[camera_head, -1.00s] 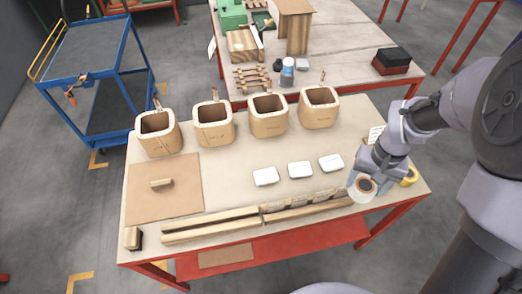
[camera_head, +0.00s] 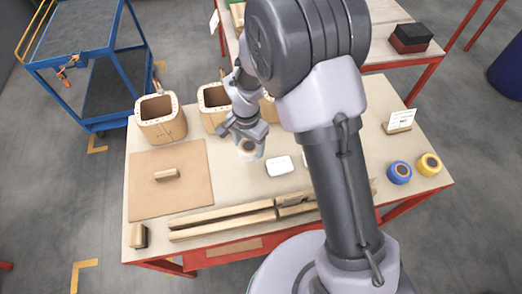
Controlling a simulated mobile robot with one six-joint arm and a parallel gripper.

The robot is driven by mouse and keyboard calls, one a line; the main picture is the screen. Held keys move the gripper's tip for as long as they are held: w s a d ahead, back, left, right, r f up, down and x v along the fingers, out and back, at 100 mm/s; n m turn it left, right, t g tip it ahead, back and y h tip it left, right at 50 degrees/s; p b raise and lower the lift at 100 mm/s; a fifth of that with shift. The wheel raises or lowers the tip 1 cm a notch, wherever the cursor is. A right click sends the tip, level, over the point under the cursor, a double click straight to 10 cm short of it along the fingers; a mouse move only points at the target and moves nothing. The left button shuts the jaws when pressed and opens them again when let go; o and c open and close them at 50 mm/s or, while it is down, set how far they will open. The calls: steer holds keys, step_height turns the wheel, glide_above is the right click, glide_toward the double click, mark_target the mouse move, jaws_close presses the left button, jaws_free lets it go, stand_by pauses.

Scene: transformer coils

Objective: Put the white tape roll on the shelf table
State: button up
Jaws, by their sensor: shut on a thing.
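The white tape roll (camera_head: 248,150) has a brown core and hangs below my gripper (camera_head: 247,136), which is shut on it. It is above the middle of the near table (camera_head: 225,178), just left of a white box. Part of the roll and the fingertips are hard to make out. Another table (camera_head: 386,65) with a red frame stands behind, mostly hidden by my arm; I cannot tell whether it is the shelf table. A lower red shelf shows under the near table.
Wooden coil boxes (camera_head: 160,120) stand along the table's back, partly behind my arm. A white box (camera_head: 279,166) and wooden bars (camera_head: 222,221) lie near. Blue (camera_head: 399,172) and yellow (camera_head: 428,164) tape rolls sit at right. A blue cart (camera_head: 85,45) stands at back left.

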mark_target(250, 154)
step_height(250, 154, down, 6)
steer(key=shift+r+b, duration=0.2)
steer(key=shift+b, duration=0.6)
steer(key=shift+r, duration=0.1)
steer(key=o, duration=1.2)
